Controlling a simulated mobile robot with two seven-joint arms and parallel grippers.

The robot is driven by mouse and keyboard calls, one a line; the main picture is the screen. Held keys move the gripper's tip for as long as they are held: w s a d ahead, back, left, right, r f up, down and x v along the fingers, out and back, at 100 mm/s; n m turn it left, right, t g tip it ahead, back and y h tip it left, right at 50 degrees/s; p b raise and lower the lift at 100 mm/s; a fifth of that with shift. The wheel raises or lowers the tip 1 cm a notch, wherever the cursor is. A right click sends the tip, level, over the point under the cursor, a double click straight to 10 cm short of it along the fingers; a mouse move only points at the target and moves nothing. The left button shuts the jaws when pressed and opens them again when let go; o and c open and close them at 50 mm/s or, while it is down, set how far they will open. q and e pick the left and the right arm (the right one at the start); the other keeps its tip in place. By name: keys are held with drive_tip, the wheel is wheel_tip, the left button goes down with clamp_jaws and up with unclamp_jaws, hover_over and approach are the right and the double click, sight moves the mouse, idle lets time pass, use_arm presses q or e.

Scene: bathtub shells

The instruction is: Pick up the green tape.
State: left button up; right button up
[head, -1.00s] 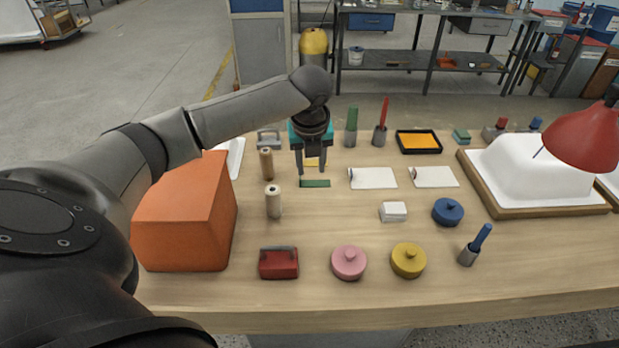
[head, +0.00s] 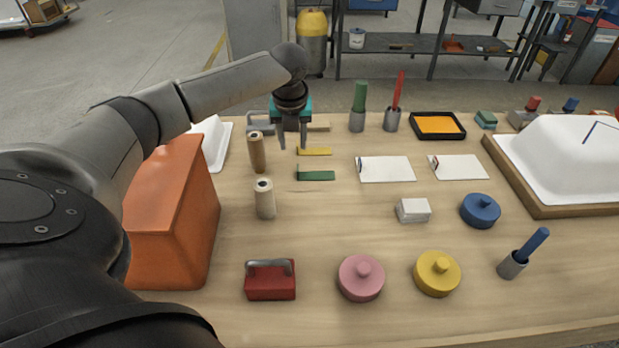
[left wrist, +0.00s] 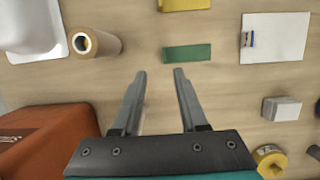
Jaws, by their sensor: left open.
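The green tape (head: 316,174) is a short flat green strip lying on the wooden table. It also shows in the left wrist view (left wrist: 187,53), just beyond my fingertips and a little to the right. A yellow strip (head: 314,151) lies behind it. My left gripper (head: 293,145) points down, open and empty, above the table to the left of the strips. In the left wrist view its two fingers (left wrist: 160,72) are apart with bare wood between them. The gripper does not touch the tape. My right gripper is not in view.
Two upright rolls (head: 257,152) (head: 265,198) stand left of the tape, near an orange box (head: 172,215). White sheets (head: 387,169) lie to the right. A red block with a handle (head: 270,280) and pink and yellow lidded discs (head: 361,278) are nearer. Table in front of the tape is clear.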

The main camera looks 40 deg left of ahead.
sight(316, 172)
use_arm(q)
drive_tip(key=b+x, duration=0.1)
drive_tip(key=x, duration=0.4)
drive_tip(key=shift+w+d, duration=0.1)
drive_tip(key=shift+d, duration=0.05)
drive_tip(key=f, duration=0.1)
drive_tip(key=f+b, duration=0.1)
drive_tip(key=shift+w+d+f, duration=0.15)
drive_tip(key=shift+w+f, duration=0.15)
drive_tip(key=shift+f, duration=0.1)
drive_tip(key=shift+b+x, duration=0.55)
drive_tip(key=shift+x, duration=0.45)
drive_tip(key=shift+r, duration=0.1)
drive_tip(key=c, duration=0.4)
clamp_jaws()
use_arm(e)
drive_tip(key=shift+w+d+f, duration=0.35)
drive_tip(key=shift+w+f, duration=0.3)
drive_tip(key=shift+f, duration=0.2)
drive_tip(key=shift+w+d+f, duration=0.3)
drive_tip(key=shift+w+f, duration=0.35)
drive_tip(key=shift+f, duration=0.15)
